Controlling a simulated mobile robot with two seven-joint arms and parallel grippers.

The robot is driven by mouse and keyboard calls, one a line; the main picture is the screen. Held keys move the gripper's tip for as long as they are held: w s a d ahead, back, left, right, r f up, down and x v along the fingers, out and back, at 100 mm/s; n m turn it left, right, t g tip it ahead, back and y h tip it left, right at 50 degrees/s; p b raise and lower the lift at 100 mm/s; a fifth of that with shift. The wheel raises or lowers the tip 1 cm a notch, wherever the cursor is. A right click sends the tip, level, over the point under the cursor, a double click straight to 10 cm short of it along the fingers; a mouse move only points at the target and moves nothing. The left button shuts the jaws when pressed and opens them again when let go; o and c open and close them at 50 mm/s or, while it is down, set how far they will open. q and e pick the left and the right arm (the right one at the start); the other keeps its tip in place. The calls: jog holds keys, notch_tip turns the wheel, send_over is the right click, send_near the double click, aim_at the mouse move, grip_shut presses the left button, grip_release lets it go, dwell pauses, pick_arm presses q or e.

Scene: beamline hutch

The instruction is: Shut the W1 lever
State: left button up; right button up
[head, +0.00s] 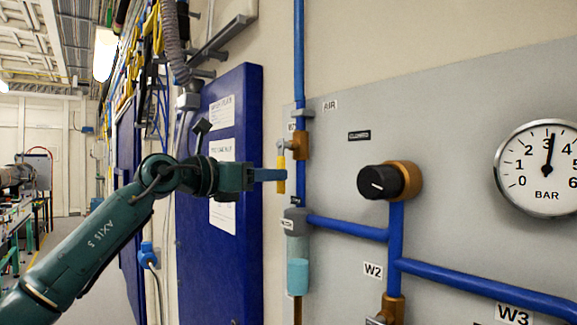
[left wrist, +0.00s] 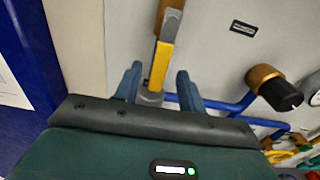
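The W1 lever (head: 281,174) is a yellow handle hanging straight down from a brass valve (head: 300,145) on the vertical blue pipe. A label above the valve is partly hidden. My left gripper (head: 284,174) reaches in from the left at the lever's height. In the left wrist view the yellow lever (left wrist: 162,65) lies between the two blue fingers of my left gripper (left wrist: 158,76). The fingers are open, with a gap on each side of the lever. My right gripper is in neither view.
A black knob (head: 380,182) on a brass fitting and a pressure gauge (head: 543,167) are on the grey panel to the right. A filter bowl (head: 297,277) hangs below the lever. Blue pipes (head: 346,228) branch right. A blue door (head: 247,125) stands behind my left gripper.

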pick_arm(q)
jog(key=shift+p+x, duration=0.85)
jog(key=shift+x, duration=2)
jog(key=shift+c, duration=0.4)
grip_shut()
